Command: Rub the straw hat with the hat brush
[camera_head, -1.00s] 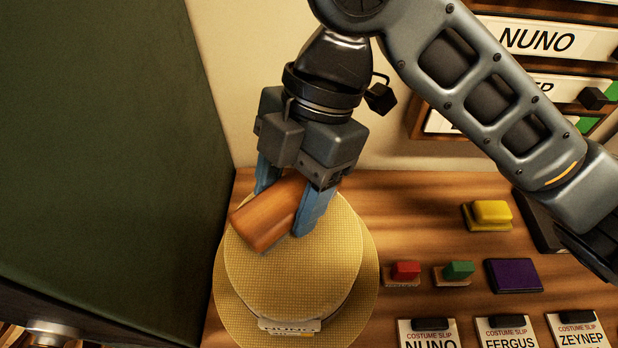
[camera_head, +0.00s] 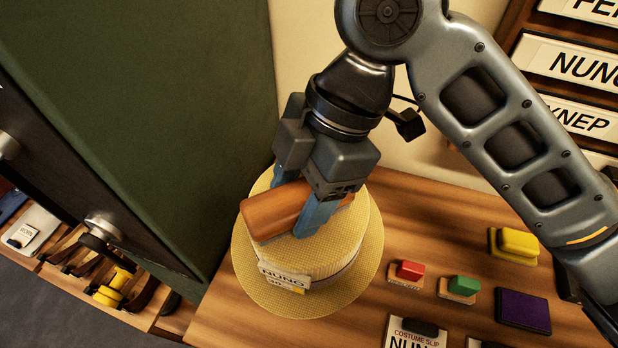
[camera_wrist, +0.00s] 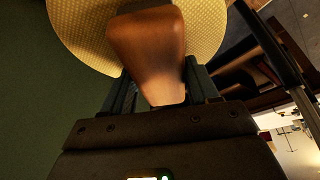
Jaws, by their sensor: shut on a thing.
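The straw hat (camera_head: 330,257) sits on the wooden table at the left, with a NUNO tag on its front band. My gripper (camera_head: 298,212) is over the hat's crown, shut on the brown wooden hat brush (camera_head: 270,212). The brush lies along the top of the crown and seems to touch it; its underside is hidden. In the wrist view the brush (camera_wrist: 146,45) fills the middle between the fingers, with the straw hat (camera_wrist: 80,25) behind it.
Red (camera_head: 408,271) and green (camera_head: 461,287) stamps, a yellow block (camera_head: 517,243) and a purple pad (camera_head: 523,311) lie right of the hat. A costume slip (camera_head: 410,335) lies in front. A dark green panel (camera_head: 150,110) stands close on the left. Name plates hang behind.

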